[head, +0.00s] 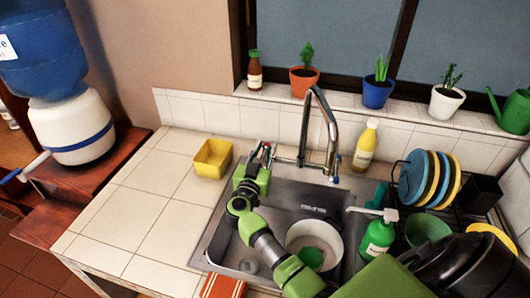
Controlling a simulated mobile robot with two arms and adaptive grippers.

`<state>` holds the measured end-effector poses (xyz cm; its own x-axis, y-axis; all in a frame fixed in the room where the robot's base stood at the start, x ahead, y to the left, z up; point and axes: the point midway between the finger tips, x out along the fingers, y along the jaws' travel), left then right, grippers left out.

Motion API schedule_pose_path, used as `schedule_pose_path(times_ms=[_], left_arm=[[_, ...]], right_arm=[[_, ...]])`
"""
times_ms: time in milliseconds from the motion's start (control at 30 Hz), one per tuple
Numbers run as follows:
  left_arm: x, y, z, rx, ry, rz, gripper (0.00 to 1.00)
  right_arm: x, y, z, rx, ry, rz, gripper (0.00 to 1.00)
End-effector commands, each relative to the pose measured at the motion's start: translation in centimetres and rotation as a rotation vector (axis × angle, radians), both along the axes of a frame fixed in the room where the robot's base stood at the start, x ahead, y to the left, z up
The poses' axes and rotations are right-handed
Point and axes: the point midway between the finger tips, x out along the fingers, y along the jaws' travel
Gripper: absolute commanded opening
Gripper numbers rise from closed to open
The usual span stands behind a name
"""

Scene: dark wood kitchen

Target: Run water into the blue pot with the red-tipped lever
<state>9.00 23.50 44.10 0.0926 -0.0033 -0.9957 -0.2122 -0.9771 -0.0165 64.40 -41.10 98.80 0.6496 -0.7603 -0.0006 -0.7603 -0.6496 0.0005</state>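The steel tap (318,115) arches over the back of the sink (285,197). A blue tip (336,179) shows at the right of its base. A whitish round pot (294,236) stands in the sink with a green thing (311,257) inside. The only clearly blue pot (377,94) holds a plant on the windowsill. My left gripper is out of view.
A yellow container (212,158) stands on the tiled counter left of the sink. A yellow bottle (365,147), a green soap bottle (377,237) and a rack of plates (428,178) crowd the right. The counter (140,208) at left is mostly clear.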

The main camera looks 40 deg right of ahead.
Motion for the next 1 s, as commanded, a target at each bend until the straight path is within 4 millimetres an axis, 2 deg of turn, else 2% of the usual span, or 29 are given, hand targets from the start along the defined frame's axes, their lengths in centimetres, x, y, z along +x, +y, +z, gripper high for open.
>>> schedule_pose_path(times_ms=[100,167,200,233,567,800,1000], left_arm=[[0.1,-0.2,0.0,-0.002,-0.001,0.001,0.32],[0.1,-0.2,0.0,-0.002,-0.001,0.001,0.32],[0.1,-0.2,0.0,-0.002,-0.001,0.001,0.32],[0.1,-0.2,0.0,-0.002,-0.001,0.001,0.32],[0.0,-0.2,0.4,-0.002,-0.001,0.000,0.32],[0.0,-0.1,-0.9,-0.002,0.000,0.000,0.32],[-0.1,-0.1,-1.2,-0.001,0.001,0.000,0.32]], right_arm=[[0.0,0.0,0.0,0.000,0.000,0.000,0.26],[0.0,0.0,0.0,0.000,0.000,0.000,0.13],[0.0,0.0,0.0,0.000,0.000,0.000,0.03],[0.0,0.0,0.0,0.000,0.000,0.000,0.00],[0.3,0.3,0.0,0.007,0.001,-0.084,0.00],[0.6,0.4,-0.4,0.005,0.000,-0.245,0.00],[0.6,0.5,-0.1,0.001,0.001,-0.289,0.00]])
